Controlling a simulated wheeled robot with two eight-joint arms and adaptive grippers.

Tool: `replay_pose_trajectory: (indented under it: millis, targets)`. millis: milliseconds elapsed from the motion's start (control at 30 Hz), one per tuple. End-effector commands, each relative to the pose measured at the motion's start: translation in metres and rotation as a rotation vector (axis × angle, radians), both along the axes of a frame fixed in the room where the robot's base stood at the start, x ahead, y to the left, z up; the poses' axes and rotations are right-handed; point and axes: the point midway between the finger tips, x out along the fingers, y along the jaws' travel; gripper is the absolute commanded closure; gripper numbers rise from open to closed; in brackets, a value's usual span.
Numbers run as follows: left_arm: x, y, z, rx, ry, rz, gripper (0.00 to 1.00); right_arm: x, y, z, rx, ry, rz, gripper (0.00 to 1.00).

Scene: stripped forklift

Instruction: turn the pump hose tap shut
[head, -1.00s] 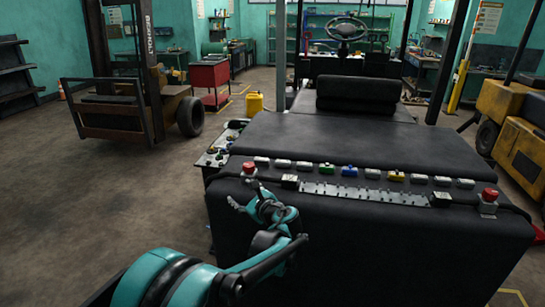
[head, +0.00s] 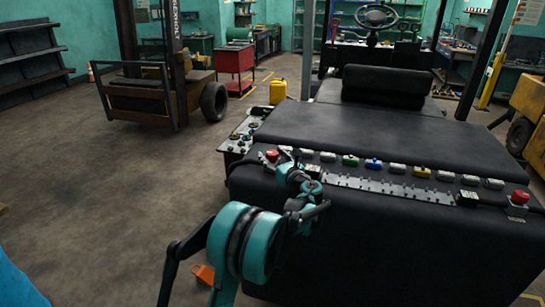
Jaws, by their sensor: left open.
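My left gripper (head: 288,170) reaches up from below to the left end of the control strip (head: 390,190) on the black forklift body. By the look of it, it is open. Its fingertips are close to the left red button (head: 271,155); I cannot tell whether they touch anything. I cannot make out the pump hose tap for certain. A side panel (head: 232,146) with small knobs and fittings juts out at the forklift's left side, beyond the gripper. My right gripper is not in view.
Another red button (head: 520,196) sits at the strip's right end. A yellow canister (head: 278,91) and a red cabinet (head: 234,66) stand behind on the floor. Another forklift (head: 150,90) is at back left. The floor on the left is mostly clear.

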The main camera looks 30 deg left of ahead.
Motion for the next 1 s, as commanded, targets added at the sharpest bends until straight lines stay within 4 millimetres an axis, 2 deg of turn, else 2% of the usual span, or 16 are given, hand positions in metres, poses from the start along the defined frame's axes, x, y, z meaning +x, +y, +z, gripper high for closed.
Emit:
replay_pose_trajectory:
  millis: [200, 267, 400, 767, 1000]
  targets:
    - [0.0002, 0.0006, 0.0002, -0.001, -0.001, 0.0, 0.4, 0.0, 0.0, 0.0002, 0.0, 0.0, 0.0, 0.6]
    - [0.0002, 0.0006, 0.0002, -0.001, -0.001, 0.0, 0.53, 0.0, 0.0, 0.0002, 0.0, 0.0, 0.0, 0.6]
    - [0.0002, 0.0005, 0.0002, -0.001, -0.001, 0.0, 0.9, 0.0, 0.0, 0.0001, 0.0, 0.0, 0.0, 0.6]
    - [-0.0006, 0.0012, 0.0001, -0.001, -0.001, -0.029, 0.91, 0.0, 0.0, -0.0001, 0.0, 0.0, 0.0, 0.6]
    - [-0.0017, 0.0022, 0.0, -0.001, -0.001, -0.152, 0.91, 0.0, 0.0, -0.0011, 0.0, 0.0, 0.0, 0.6]
